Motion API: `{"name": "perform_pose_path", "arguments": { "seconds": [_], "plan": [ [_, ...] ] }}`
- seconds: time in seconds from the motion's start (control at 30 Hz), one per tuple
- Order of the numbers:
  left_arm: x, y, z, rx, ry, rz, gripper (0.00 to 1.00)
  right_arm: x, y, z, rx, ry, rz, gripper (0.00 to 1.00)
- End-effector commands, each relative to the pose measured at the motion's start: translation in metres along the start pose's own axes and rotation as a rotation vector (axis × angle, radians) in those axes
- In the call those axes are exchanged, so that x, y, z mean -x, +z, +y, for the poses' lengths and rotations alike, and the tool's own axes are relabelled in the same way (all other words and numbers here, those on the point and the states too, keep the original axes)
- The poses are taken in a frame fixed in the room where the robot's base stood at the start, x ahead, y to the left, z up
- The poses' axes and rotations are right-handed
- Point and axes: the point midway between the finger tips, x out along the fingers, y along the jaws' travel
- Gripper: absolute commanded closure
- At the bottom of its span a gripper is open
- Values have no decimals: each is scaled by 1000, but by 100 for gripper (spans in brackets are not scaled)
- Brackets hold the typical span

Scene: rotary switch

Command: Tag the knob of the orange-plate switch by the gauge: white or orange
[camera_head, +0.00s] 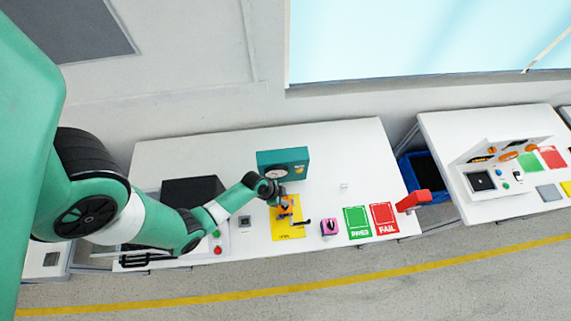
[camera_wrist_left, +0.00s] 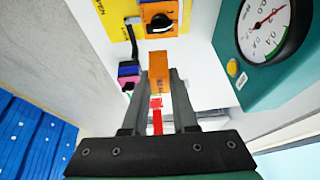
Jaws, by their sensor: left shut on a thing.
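In the left wrist view my left gripper (camera_wrist_left: 158,78) is shut on an orange tag (camera_wrist_left: 160,90) with small dark print. Beyond it is the orange-plate switch (camera_wrist_left: 152,12) with a black knob (camera_wrist_left: 161,22), on a yellow panel (camera_wrist_left: 128,14); the tag is apart from the knob in the picture. The gauge (camera_wrist_left: 268,22) is on a teal box at right, its needle pointing up and right. In the head view my left gripper (camera_head: 284,200) is over the yellow panel (camera_head: 290,229), below the gauge (camera_head: 277,173), partly hiding the switch. My right gripper is not in view.
A black lever (camera_head: 301,222) is on the panel. The table's back right is clear.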

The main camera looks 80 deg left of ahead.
Motion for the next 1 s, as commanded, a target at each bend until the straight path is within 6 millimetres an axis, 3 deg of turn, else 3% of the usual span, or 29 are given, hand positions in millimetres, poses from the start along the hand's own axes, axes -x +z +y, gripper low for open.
{"name": "perform_pose_path", "arguments": {
  "seconds": [0.27,0.7,1.0],
  "plan": [
    [-10,5,0,2,0,0,100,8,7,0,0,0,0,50],
    [-51,22,2,2,0,0,100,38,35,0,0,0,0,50],
    [-53,23,2,2,0,0,100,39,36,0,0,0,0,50]
  ]
}}
